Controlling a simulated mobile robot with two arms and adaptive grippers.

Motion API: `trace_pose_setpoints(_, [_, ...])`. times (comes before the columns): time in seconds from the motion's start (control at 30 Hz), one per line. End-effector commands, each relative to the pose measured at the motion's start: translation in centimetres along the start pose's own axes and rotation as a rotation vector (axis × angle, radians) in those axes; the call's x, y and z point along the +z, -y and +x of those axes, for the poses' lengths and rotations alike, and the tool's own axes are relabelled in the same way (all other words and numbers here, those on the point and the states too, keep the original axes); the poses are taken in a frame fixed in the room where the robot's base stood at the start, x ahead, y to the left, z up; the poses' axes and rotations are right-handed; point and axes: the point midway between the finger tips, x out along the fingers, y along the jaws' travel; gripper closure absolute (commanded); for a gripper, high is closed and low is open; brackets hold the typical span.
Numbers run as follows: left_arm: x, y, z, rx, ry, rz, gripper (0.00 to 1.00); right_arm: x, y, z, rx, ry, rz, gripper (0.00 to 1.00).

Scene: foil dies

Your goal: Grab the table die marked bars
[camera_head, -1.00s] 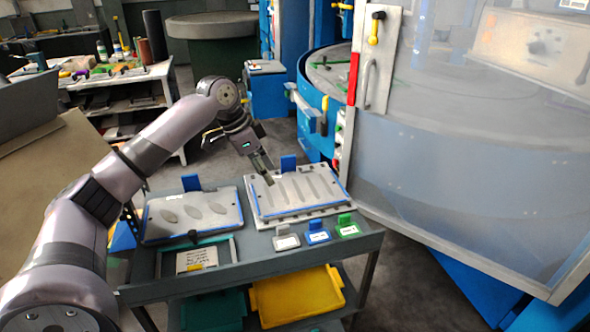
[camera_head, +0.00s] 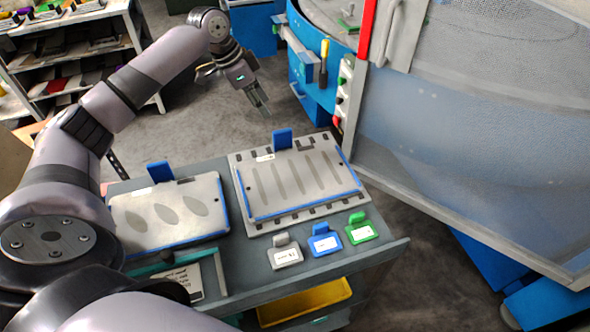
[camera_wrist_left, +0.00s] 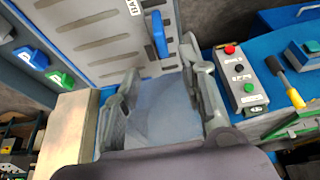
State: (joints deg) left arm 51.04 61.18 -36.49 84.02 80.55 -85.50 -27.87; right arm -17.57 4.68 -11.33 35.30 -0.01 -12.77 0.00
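The die with bar shapes (camera_head: 330,183) lies flat on the cart, at right of the other die. It is a pale plate with several long grey bars, a blue front edge and an upright blue tab (camera_head: 282,139) at its far edge. The wrist view shows its bars (camera_wrist_left: 110,48), its tab (camera_wrist_left: 158,34) and a partly cut-off label (camera_wrist_left: 132,6). My left gripper (camera_head: 264,108) is in the air near the far edge, up and left of the tab, not touching it. Its fingers (camera_wrist_left: 162,105) are apart and empty. My right gripper is not seen.
A die with leaf shapes (camera_head: 150,215) lies at left on the cart (camera_head: 345,262). Grey (camera_head: 286,256), blue (camera_head: 325,243) and green (camera_head: 361,232) tagged holders line the front. A blue machine (camera_head: 310,65) and a clear guard panel (camera_head: 470,140) stand close on the right.

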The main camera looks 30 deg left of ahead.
Motion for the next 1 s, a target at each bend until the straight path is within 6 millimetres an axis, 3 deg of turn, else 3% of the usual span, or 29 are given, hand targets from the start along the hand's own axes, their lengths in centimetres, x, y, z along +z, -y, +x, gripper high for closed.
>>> trace_pose_setpoints(0.3, [-0.1, 0.0, 6.3, 0.002, 0.001, -0.001, 0.62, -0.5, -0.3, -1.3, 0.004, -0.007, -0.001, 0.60])
trace_pose_setpoints(0.57, [-0.2, -0.1, 8.2, 0.001, -0.001, 0.000, 0.62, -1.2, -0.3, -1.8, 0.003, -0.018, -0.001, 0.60])
trace_pose_setpoints(0.83, [-0.6, -0.2, 12.0, 0.001, 0.001, -0.002, 0.62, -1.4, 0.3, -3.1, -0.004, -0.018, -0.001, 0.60])
trace_pose_setpoints(1.0, [-0.5, -0.1, 12.9, -0.001, 0.000, 0.000, 0.62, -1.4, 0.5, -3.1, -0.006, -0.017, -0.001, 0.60])
